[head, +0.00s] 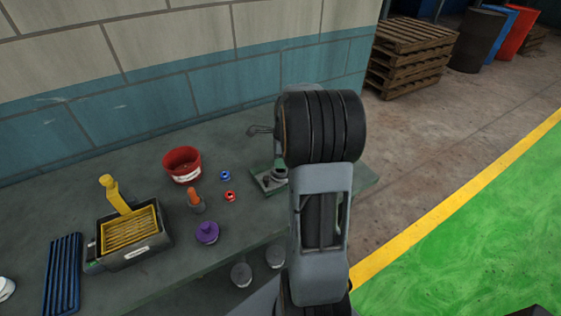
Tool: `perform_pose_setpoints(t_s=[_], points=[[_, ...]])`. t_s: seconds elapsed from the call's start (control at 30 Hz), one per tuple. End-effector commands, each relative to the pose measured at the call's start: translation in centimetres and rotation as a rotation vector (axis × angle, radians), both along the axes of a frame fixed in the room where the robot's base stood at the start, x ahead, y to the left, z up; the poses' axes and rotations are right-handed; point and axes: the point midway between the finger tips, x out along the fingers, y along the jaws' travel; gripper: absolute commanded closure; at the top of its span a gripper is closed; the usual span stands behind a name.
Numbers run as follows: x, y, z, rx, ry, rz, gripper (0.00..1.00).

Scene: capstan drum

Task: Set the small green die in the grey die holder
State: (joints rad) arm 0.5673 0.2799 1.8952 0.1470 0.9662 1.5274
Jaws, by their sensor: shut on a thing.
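My arm fills the middle of the head view and hides what lies behind it. My gripper does not show, so I cannot see what its jaws hold. I see no small green die. A green-based bench device (268,181) with grey metal parts stands at the right end of the bench, partly behind my arm. I cannot tell whether its grey part is the die holder. A small blue ring-like piece (225,175) and a small red one (230,196) lie on the bench left of it.
The grey bench (110,185) runs along the wall. On it stand a red pot (183,166), an orange-topped piece (194,197), a purple knob (207,232), a black tray (150,254) with yellow grating, and a blue rack (62,275). Pallets (412,50) stand beyond; green floor is clear at right.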

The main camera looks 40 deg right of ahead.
Motion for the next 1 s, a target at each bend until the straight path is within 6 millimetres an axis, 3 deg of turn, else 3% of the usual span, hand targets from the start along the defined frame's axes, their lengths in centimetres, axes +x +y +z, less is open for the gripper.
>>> perform_pose_setpoints(t_s=[0.13, 0.6, 0.63, 0.87, 1.0], points=[[0.0, 0.1, -1.6, 0.001, 0.001, 0.000, 0.96], [0.0, 0.1, -2.3, 0.000, 0.000, 0.000, 0.96], [0.0, 0.1, -2.2, 0.000, 0.000, 0.000, 0.62], [0.0, 0.1, -2.2, 0.001, 0.001, 0.000, 0.40], [0.0, 0.1, -2.2, 0.001, 0.001, 0.000, 0.40]])
